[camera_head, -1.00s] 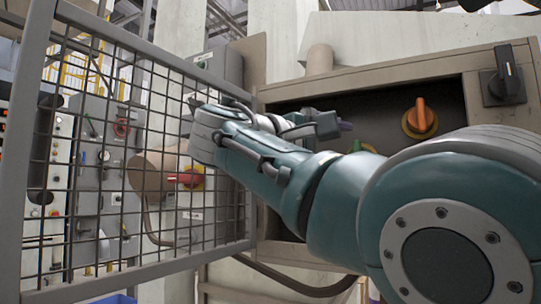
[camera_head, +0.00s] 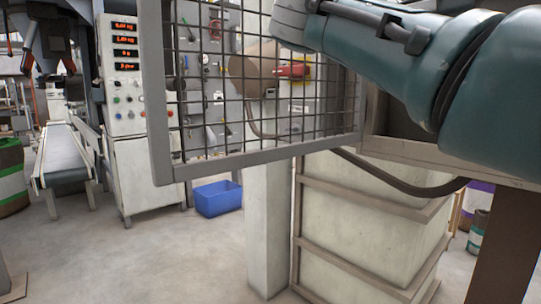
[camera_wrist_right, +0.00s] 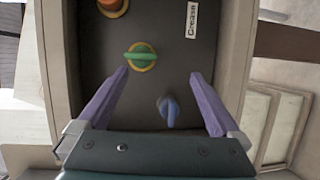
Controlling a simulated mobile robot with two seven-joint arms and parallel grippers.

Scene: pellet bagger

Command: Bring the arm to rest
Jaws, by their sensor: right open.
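My right arm (camera_head: 400,45) comes in from the upper right in the head view; its gripper is out of the frame there. In the right wrist view my right gripper (camera_wrist_right: 160,80) is open, its two purple fingers spread wide with nothing between them. It faces a dark panel (camera_wrist_right: 160,25) that carries a green knob (camera_wrist_right: 140,56), a blue knob (camera_wrist_right: 169,111) and an orange knob (camera_wrist_right: 113,6). The green and blue knobs show between the fingers, and I cannot tell how far off they are. My left gripper is not in view.
A wire mesh door (camera_head: 270,90) stands open at the left of my arm. Behind it are a grey control panel (camera_head: 205,60) and a red handle (camera_head: 293,70). A blue bin (camera_head: 218,198) sits on the floor, a conveyor (camera_head: 65,155) stands at far left. The floor between is clear.

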